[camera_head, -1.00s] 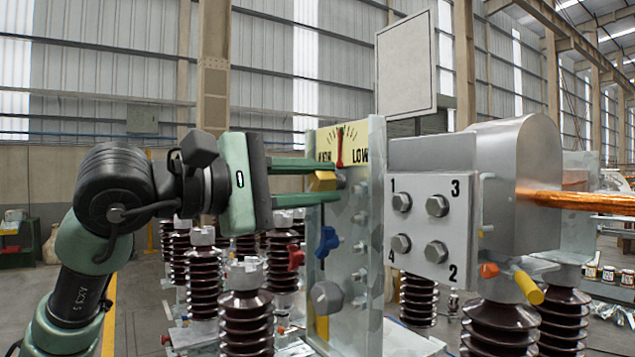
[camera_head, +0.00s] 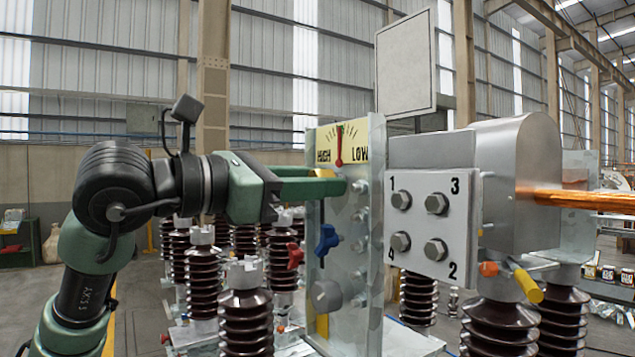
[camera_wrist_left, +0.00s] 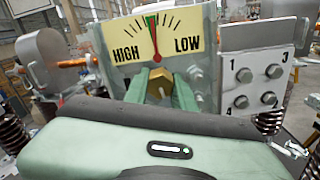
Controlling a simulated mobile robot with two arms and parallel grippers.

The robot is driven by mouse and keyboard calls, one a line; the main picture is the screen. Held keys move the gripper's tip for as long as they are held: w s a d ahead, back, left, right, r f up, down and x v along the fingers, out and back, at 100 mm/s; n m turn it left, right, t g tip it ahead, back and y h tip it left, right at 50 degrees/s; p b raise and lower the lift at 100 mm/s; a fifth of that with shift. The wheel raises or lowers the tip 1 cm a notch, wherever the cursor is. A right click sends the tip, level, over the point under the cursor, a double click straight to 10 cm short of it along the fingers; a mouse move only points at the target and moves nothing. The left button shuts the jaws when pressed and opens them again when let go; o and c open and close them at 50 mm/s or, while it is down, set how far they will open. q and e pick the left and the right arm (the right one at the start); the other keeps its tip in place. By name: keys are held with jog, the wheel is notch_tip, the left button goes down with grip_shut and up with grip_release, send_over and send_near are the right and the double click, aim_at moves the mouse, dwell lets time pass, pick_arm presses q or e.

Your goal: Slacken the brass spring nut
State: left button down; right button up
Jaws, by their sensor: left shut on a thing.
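The brass spring nut (camera_wrist_left: 160,84) sits below the gauge, between the fingers of my left gripper (camera_wrist_left: 162,92) in the left wrist view. In the head view the left gripper (camera_head: 338,186) reaches in level from the left and is shut on the nut. Only a little brass (camera_head: 323,172) shows above its green fingers. The gauge plate (camera_wrist_left: 190,44) reads HIGH and LOW. Its red needle (camera_wrist_left: 153,38) points nearly straight up, a little toward HIGH, at a green mark (camera_wrist_left: 151,20). My right gripper is not in view.
Below the fingers are a blue handle (camera_head: 327,240), a red handle (camera_head: 295,256) and a grey knob (camera_head: 326,296). A numbered plate (camera_head: 420,270) with bolts stands to the right. Brown ribbed insulators (camera_head: 246,320) stand below.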

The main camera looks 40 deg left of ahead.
pick_arm(q)
jog(key=n, duration=0.5)
jog(key=shift+d+f, duration=0.1)
jog(key=n, duration=0.5)
jog(key=shift+n, duration=0.3)
dwell(0.3)
jog(key=c, duration=1.2)
grip_release()
jog(key=shift+o, duration=0.2)
jog(key=shift+s+b, duration=0.1)
jog(key=shift+b, duration=0.2)
